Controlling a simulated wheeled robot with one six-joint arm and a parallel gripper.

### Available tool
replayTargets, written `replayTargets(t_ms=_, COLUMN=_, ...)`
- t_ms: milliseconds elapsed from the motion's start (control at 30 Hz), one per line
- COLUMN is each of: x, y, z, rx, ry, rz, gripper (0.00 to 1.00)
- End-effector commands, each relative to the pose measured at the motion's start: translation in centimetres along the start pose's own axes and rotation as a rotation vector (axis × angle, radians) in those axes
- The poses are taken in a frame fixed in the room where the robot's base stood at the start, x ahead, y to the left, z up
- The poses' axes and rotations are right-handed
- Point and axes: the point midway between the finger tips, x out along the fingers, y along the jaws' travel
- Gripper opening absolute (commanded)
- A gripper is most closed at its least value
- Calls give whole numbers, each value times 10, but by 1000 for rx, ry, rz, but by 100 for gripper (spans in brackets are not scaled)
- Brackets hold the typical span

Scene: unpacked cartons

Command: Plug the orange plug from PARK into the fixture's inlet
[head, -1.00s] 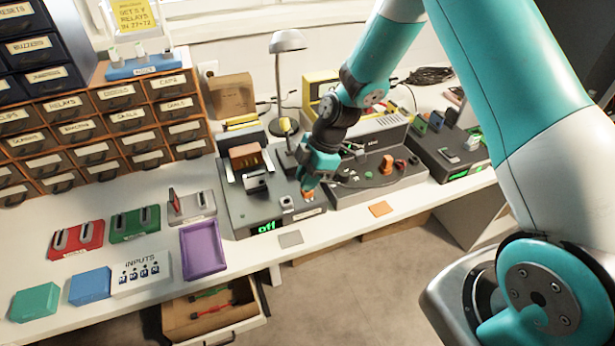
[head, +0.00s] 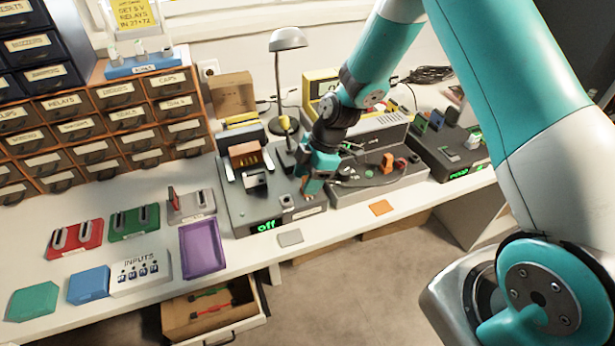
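My gripper (head: 311,188) points down at the right front of the dark grey fixture (head: 240,206), low over its top. A sliver of the orange plug (head: 304,186) shows at the fingertips; the fingers hide most of it. I cannot tell whether they are closed on it. A white label (head: 308,212) on the fixture's front is too small to read. The fixture's green display (head: 265,225) reads "off".
Right of the fixture stands another grey station (head: 375,180) with an orange part (head: 388,162) and a cable. A desk lamp (head: 287,40) stands behind. A purple tray (head: 203,250) is to the left. An open drawer (head: 212,312) juts out below the front edge.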

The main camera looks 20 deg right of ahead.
Motion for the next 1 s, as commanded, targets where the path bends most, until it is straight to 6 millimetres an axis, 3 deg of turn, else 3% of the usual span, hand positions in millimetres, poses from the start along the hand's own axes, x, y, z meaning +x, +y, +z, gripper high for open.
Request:
replayTargets(t_ms=267, x=-16, y=1, z=0, rx=0, ry=0, rz=4, gripper=50)
replayTargets(t_ms=733, x=-130, y=1, z=1, rx=0, ry=-1, rz=7, gripper=50)
replayTargets(t_ms=1000, x=-169, y=0, z=0, rx=-1, ry=0, rz=2, gripper=50)
